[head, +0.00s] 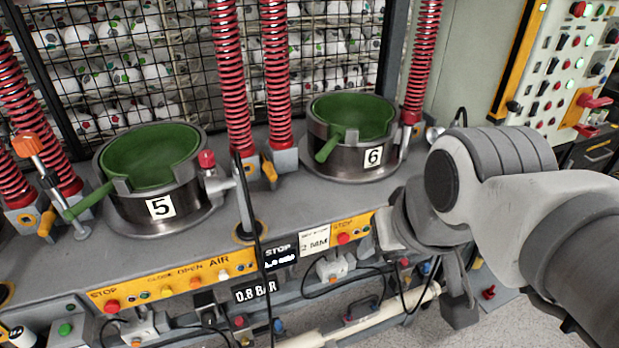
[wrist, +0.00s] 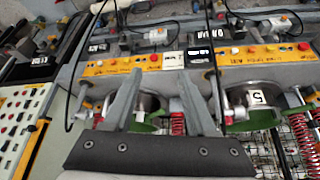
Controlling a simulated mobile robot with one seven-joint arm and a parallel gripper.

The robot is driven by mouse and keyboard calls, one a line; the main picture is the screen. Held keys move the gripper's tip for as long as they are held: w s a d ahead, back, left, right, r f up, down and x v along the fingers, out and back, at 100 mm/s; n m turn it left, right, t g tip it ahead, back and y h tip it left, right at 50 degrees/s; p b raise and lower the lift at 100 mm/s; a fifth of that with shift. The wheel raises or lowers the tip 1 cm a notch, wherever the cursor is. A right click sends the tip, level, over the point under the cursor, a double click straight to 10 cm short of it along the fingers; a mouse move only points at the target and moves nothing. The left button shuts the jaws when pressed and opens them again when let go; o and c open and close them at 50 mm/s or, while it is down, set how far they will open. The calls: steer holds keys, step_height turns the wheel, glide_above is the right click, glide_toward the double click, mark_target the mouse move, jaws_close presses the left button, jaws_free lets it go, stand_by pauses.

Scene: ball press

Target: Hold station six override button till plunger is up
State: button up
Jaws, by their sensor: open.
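Station six is a dark round pot (head: 340,158) with a green lining and a "6" label (head: 373,156). No plunger shows clearly at it. Its yellow control strip (head: 364,227) carries a red button (head: 344,238) at the front edge, partly hidden by my arm. A small pale box (head: 333,268) sits below the strip. I cannot tell which button is the override.
Station five's pot (head: 160,208) stands to the left; its "5" label (wrist: 257,97) shows in the wrist view. Red springs (head: 276,75) rise between the stations. A black cable (head: 247,205) hangs over the bench front. A button panel (head: 570,55) stands at the right.

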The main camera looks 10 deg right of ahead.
jaws_close()
stand_by(0.3)
stand_by(1.6)
